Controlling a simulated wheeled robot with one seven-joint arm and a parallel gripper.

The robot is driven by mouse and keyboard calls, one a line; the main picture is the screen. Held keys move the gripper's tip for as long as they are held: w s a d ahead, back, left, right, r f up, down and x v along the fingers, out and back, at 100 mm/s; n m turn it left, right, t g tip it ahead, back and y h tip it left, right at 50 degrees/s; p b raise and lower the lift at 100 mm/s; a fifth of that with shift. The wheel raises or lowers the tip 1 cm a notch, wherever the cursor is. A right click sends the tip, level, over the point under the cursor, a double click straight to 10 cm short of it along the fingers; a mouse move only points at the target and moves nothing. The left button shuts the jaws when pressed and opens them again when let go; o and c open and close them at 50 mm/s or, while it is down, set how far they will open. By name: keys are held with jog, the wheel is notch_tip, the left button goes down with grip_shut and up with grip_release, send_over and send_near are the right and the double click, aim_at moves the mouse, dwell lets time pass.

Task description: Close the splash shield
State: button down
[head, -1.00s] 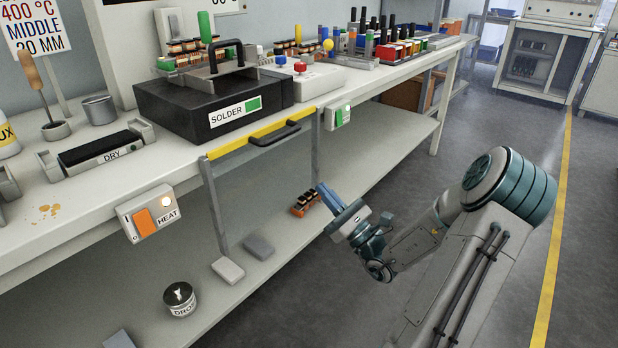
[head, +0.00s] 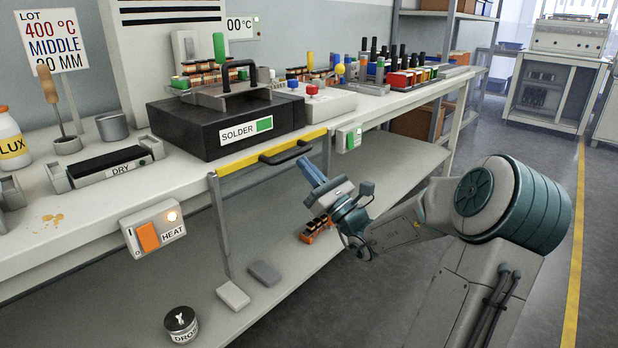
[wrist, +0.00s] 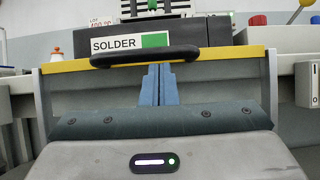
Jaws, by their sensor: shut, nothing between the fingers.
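The splash shield is a clear panel with grey side bars and a yellow top bar (head: 240,165). It hangs down in front of the bench below the solder box (head: 215,118). Its black handle (head: 286,152) sits on the yellow bar, and the handle also shows in the wrist view (wrist: 130,59). My gripper (head: 305,165) has blue fingers that are shut and empty. In the wrist view the fingertips (wrist: 158,70) point at the handle from just below its middle. I cannot tell whether they touch it.
The heat switch box (head: 153,228) is on the bench front at left, and a green switch (head: 349,138) is at right. The lower shelf holds a small connector (head: 316,228), grey blocks (head: 233,295) and a drops jar (head: 181,324). The floor at right is clear.

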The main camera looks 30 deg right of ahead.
jog(key=shift+r, duration=0.1)
notch_tip(320, 180, up, 28)
jog(key=p, duration=3.1)
jog(key=shift+f, duration=0.25)
jog(key=shift+r, duration=0.1)
